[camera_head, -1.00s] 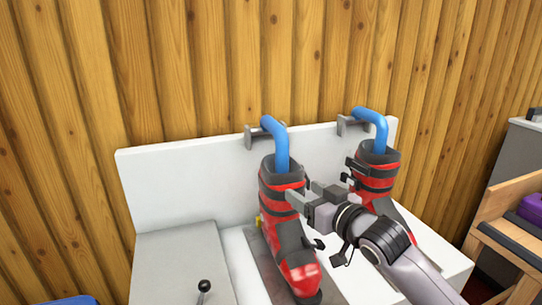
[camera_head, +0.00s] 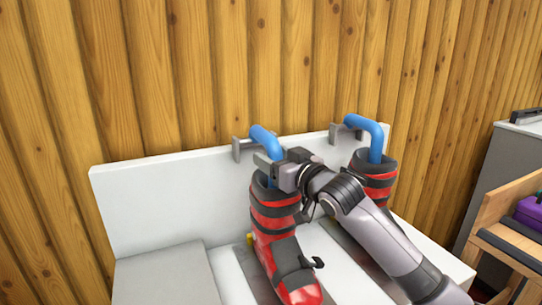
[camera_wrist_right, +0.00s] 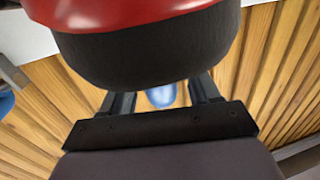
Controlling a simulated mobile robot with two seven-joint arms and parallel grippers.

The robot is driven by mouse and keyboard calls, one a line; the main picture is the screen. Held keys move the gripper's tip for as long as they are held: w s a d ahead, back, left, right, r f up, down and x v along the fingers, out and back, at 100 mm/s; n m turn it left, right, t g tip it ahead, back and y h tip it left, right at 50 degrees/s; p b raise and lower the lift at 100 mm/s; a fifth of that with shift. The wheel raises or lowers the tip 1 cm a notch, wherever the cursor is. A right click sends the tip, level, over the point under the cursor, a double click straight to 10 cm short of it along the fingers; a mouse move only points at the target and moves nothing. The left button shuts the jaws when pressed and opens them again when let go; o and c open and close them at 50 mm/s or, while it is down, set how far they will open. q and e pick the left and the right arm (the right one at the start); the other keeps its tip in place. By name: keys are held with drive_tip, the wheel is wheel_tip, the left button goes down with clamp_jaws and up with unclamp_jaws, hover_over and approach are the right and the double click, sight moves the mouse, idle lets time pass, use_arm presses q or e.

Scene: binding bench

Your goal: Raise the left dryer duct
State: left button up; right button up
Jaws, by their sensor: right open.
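The left dryer duct (camera_head: 266,139) is a blue bent tube at a grey wall bracket, running down toward the left ski boot (camera_head: 274,222), which is red and black and upright. My right gripper (camera_head: 267,168) is at the lower part of this duct, just above the boot's cuff. In the right wrist view, its two open fingers (camera_wrist_right: 162,102) stand on either side of a blue piece of the duct (camera_wrist_right: 162,94). The boot's dark cuff (camera_wrist_right: 150,50) hides much of that view. I cannot tell whether the fingers touch the duct. My left gripper is out of view.
The right blue duct (camera_head: 368,129) goes into a second red boot (camera_head: 377,181), partly behind my right arm. A white back panel (camera_head: 170,203) stands before the plank wall (camera_head: 200,70). A wooden stand with a purple box (camera_head: 529,210) is at the right.

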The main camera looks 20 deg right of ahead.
sight(269, 136)
drive_tip(key=shift+w+a, duration=0.2)
drive_tip(key=shift+w, duration=0.5)
clamp_jaws()
drive_tip(key=shift+r+p, duration=0.5)
drive_tip(key=shift+p, duration=0.75)
drive_tip(key=r+g+p, duration=0.1)
drive_tip(key=p, duration=0.2)
drive_tip(key=g+p, duration=0.1)
drive_tip(key=p, duration=0.2)
drive_tip(key=r+g+p, duration=0.1)
drive_tip(key=p, duration=0.2)
drive_tip(key=shift+w+r+m, duration=0.25)
drive_tip(key=shift+r+m, duration=0.05)
drive_tip(key=shift+w+r+g+h+p, duration=0.25)
drive_tip(key=shift+r+g+h+p, duration=0.2)
drive_tip(key=shift+g+p, duration=0.25)
drive_tip(key=shift+w+r+g, duration=0.3)
drive_tip(key=shift+r+g, duration=0.15)
drive_tip(key=shift+g, duration=0.2)
drive_tip(key=shift+w+r+g, duration=0.25)
drive_tip(key=shift+r+g, duration=0.2)
drive_tip(key=shift+g, duration=0.2)
